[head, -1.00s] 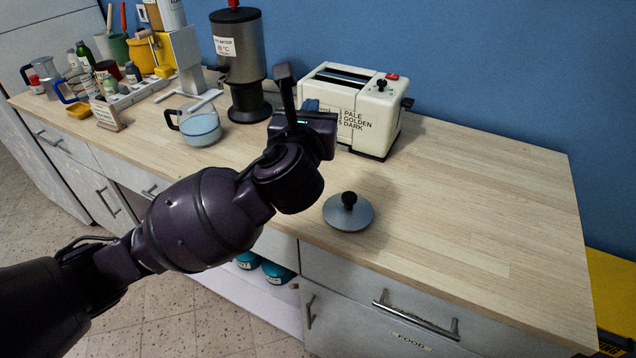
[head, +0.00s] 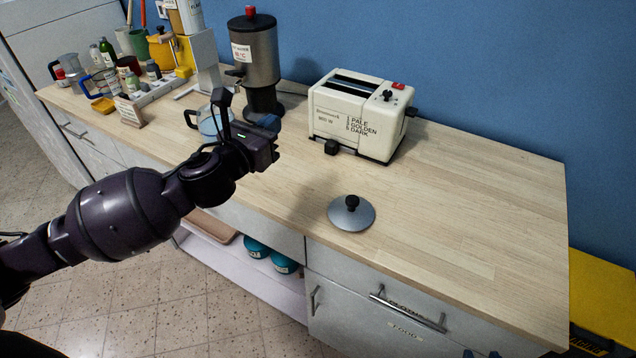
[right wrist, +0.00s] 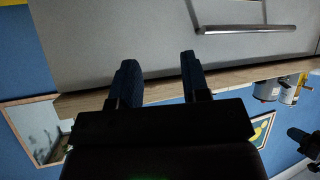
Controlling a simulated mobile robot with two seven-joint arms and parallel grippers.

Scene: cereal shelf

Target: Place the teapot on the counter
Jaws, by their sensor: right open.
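No plainly recognisable teapot shows in the head view. A clear glass pot (head: 207,124) stands on the counter (head: 480,190), partly hidden behind my left gripper. A grey round lid with a black knob (head: 351,214) lies alone near the counter's front edge. Teal vessels (head: 256,247) sit on the low open shelf under the counter, with their tops partly cut off by it. My left gripper (head: 268,123) is above the counter in front of the glass pot; its fingers are mostly hidden. My right gripper (right wrist: 158,80) is open and empty, low before a grey drawer front; its tips show at the bottom edge of the head view.
A cream toaster (head: 360,115) stands at the back middle. A grey and black dispenser (head: 255,60) is left of it. Bottles, jars and a small sign (head: 130,110) crowd the left end. The right half of the counter is clear. Drawer handles (head: 408,308) stick out in front.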

